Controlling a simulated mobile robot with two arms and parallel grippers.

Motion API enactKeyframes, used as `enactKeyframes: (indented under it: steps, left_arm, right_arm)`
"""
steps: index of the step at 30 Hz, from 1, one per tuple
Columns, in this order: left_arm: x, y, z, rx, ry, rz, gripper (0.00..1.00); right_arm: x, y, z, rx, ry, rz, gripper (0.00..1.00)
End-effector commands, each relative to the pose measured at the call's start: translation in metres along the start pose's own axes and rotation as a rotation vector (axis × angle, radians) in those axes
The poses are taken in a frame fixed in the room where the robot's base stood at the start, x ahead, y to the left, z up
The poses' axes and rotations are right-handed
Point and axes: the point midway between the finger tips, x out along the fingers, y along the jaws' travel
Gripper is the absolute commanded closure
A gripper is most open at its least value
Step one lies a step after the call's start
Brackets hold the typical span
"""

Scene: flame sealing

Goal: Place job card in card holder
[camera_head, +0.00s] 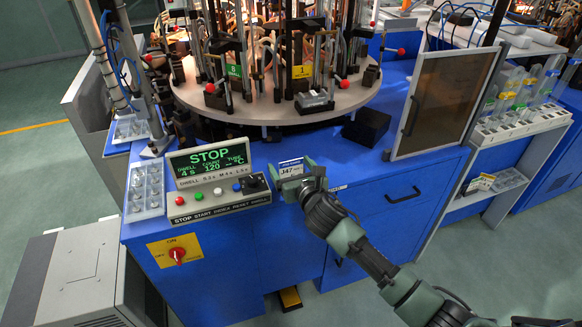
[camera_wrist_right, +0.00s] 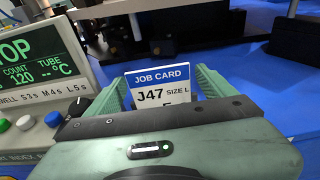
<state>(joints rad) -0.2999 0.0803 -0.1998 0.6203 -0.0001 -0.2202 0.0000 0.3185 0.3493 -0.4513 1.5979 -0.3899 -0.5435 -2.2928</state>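The job card (camera_head: 291,168) is a small white card with a blue header, near the front edge of the blue bench, right of the control panel. In the right wrist view the card (camera_wrist_right: 161,87) stands upright and reads "JOB CARD J47 SIZE L". My right gripper (camera_head: 292,171) is at the card, its green fingers spread on either side. In the wrist view the fingers (camera_wrist_right: 162,82) flank the card, with a narrow gap on the right; contact on the left is unclear. The card's lower edge is hidden behind the gripper body. I cannot make out a card holder. My left gripper is not in view.
The control panel (camera_head: 219,192) with a green STOP display stands close left of the gripper. A round turntable (camera_head: 277,113) with fixtures is behind. A black block (camera_head: 366,127) and a framed tinted screen (camera_head: 446,101) are to the right. The blue top between is clear.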

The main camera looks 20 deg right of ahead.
Motion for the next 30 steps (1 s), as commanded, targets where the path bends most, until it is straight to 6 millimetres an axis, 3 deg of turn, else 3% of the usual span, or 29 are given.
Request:
enactKeyframes:
  steps: [7, 11, 24, 30]
  left_arm:
    - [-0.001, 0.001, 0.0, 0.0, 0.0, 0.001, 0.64]
    - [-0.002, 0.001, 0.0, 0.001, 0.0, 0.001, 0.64]
    - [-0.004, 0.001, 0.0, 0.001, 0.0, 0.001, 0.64]
    - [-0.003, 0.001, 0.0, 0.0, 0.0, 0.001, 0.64]
  right_arm:
    - [-0.001, 0.0, 0.003, 0.0, -0.001, 0.0, 0.15]
    - [-0.013, 0.0, 0.001, -0.002, 0.0, 0.001, 0.15]
    - [-0.1, 0.0, 0.001, -0.002, 0.0, 0.001, 0.15]
    - [-0.118, 0.0, 0.002, -0.001, -0.001, -0.001, 0.15]
